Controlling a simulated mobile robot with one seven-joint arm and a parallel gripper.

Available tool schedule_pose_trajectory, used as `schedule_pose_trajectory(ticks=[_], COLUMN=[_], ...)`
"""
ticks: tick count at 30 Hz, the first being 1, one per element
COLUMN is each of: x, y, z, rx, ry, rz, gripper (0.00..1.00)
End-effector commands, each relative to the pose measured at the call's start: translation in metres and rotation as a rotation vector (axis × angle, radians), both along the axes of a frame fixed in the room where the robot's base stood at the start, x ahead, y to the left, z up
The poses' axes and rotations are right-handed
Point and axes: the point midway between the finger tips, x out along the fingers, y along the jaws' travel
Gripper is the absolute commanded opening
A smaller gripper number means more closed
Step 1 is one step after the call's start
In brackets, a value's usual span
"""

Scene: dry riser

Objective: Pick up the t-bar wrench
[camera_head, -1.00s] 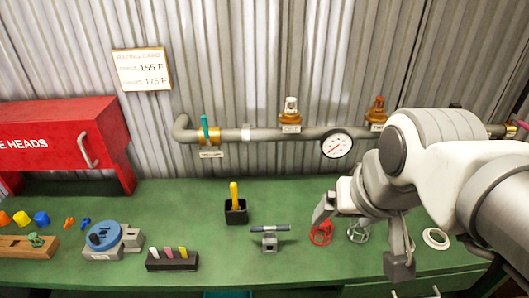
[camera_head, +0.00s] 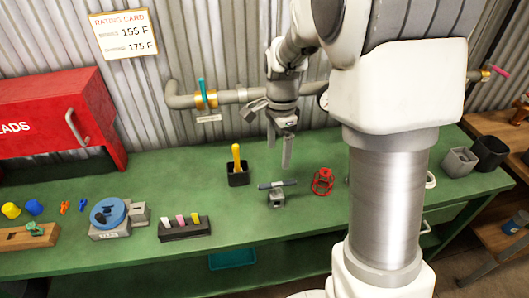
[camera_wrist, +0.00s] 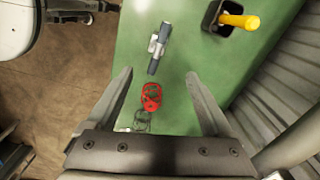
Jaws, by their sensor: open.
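A dark blue-grey bar lies across the top of a small grey stand (camera_head: 276,200) on the green bench; this bar looks like the t-bar wrench (camera_head: 268,186). In the wrist view the t-bar wrench (camera_wrist: 153,67) shows beyond the fingers, with the stand (camera_wrist: 153,44) at its side. My gripper (camera_head: 279,152) points down above and behind the wrench, apart from it. In the wrist view my gripper (camera_wrist: 159,75) is open, with nothing held between the fingers.
A black cup (camera_head: 238,177) with a yellow-handled tool stands left of the wrench. A pen block (camera_head: 185,231) sits at front left. The pipe (camera_head: 240,96) runs along the wall behind.

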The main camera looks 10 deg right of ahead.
Motion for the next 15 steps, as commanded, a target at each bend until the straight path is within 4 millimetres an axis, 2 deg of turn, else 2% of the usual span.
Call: schedule_pose_trajectory(ticks=[5, 15], x=[0.004, 0.002], y=[0.000, 0.000], z=[-0.019, -0.092], rx=[-0.003, -0.002], ry=[0.014, 0.016], rz=[-0.036, -0.034], gripper=[0.85, 0.85])
